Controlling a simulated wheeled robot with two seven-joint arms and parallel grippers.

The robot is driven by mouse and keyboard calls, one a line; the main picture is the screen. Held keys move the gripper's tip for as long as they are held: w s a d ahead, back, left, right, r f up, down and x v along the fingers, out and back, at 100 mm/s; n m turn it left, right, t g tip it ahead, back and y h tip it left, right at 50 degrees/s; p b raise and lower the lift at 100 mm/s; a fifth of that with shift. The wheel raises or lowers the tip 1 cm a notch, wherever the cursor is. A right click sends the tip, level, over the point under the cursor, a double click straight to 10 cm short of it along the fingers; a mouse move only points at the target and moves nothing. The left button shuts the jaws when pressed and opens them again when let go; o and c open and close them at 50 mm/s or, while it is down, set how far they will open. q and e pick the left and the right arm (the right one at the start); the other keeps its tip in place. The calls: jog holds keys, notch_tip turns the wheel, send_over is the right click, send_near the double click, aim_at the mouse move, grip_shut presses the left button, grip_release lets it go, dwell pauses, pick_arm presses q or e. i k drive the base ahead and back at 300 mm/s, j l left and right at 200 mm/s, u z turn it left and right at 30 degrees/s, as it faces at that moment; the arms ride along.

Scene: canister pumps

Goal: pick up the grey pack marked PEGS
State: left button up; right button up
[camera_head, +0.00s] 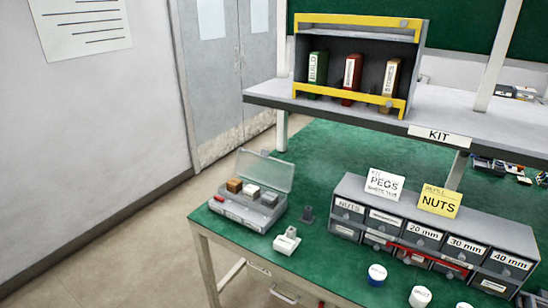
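I see no grey pack with a readable PEGS mark. The word PEGS shows on a white card (384,185) standing on top of the grey drawer cabinet (350,190). An open grey case (243,213) with a clear raised lid stands at the bench's left end. It holds a brown block (234,186), a white block (252,191) and a grey block (269,200); any marking on them is too small to read. Neither of my grippers is in view.
A yellow NUTS card (439,201) stands beside the white card. A pale fixture (287,241) and a dark grey piece (307,214) sit right of the case. White canisters (377,275) stand at the front. A shelf (450,107) holds a yellow-edged rack (357,20) of books.

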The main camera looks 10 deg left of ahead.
aim_at(269, 200)
jog(key=i+l+u, duration=0.15)
jog(key=l, duration=0.25)
jog(key=i+l+u, duration=0.15)
jog(key=l, duration=0.2)
jog(key=l+u, duration=0.15)
jog(key=l, duration=0.25)
jog(key=i+l+u, duration=0.15)
jog(key=l, duration=0.3)
